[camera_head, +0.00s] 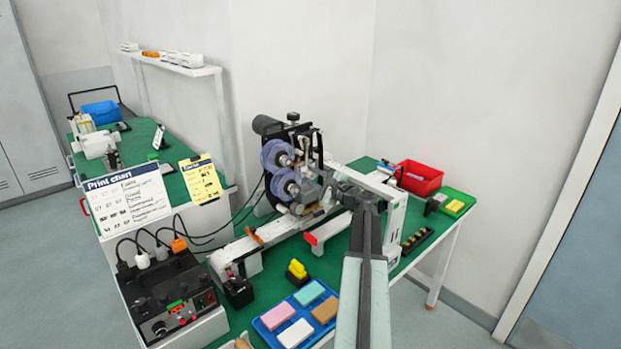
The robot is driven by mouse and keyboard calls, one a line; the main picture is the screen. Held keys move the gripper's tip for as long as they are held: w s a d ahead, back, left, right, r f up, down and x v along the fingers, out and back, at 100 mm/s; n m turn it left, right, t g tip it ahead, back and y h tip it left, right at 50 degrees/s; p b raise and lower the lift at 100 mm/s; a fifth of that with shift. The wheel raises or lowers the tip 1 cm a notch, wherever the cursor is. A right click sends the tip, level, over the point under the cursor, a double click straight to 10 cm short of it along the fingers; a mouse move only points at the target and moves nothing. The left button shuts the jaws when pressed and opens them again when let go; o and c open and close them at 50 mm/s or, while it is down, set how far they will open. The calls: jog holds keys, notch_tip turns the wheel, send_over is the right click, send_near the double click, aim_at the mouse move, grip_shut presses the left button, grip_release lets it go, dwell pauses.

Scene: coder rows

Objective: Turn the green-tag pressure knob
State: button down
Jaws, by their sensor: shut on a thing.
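The coder machine (283,156) stands on the green bench, with two purple-blue reels on its front. My arm reaches up from the bottom of the picture to it. My gripper (326,184) is at the machine's right side, beside the lower reel. It is shut on a small part there, which appears to be the pressure knob. The jaws and arm hide most of that knob, and I cannot make out its green tag or how far it is turned.
A control box (168,300) with cables stands front left. A blue tray (266,331) of colored blocks lies close to my arm. A red bin (419,178) and a green tray (458,196) sit at the right. A print chart (128,199) stands at the left.

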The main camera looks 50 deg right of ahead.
jog(key=c, duration=1.1)
grip_release()
jog(key=shift+w, duration=0.1)
jog(key=s, duration=0.7)
jog(key=shift+s+a, duration=0.3)
jog(key=shift+s, duration=0.1)
